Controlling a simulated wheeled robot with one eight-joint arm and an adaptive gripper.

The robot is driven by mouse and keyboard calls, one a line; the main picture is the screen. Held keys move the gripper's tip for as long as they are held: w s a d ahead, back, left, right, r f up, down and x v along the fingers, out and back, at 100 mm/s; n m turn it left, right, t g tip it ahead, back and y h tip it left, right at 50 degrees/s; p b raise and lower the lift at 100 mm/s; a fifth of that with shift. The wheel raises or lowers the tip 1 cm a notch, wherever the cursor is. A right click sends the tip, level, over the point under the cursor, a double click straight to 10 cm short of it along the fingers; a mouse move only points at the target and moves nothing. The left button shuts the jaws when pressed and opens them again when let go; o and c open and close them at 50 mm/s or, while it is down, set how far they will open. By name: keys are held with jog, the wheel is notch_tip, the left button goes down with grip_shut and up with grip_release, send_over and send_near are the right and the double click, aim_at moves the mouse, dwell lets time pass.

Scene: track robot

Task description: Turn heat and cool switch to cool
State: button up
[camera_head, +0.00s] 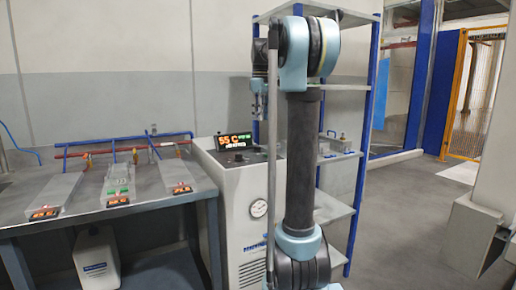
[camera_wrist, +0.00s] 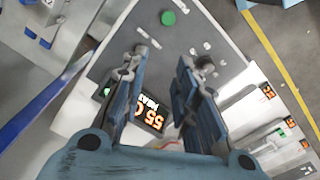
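The control panel (camera_wrist: 170,50) of a white machine (camera_head: 240,195) faces the wrist camera, with small dark knobs or switches on it. One dark knob (camera_wrist: 205,64) shows by the right fingertip, and another small dark part (camera_wrist: 141,50) shows by the left fingertip. I cannot tell which is the heat and cool switch, or its setting. The display (camera_head: 235,141) reads 55 C and also shows between my fingers in the wrist view (camera_wrist: 150,112). My gripper (camera_wrist: 163,62) is open and seems empty, pointing at the panel. In the head view it hangs above the panel (camera_head: 258,105).
A green button (camera_wrist: 168,18) sits on the panel. A bench (camera_head: 150,208) with several flat units and red and blue pipes stands left of the machine. A shelf rack (camera_head: 340,165) with blue posts stands behind my arm. Open floor (camera_head: 415,210) lies at the right.

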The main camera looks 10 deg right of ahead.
jog(key=r+n, duration=0.1)
jog(key=r, duration=0.1)
send_over(257, 149)
jog(key=f, duration=1.1)
jog(key=d+f, duration=0.1)
jog(key=f, duration=0.5)
jog(key=shift+f, duration=0.3)
grip_shut()
jog(key=shift+a, duration=0.2)
jog(key=shift+d, duration=0.1)
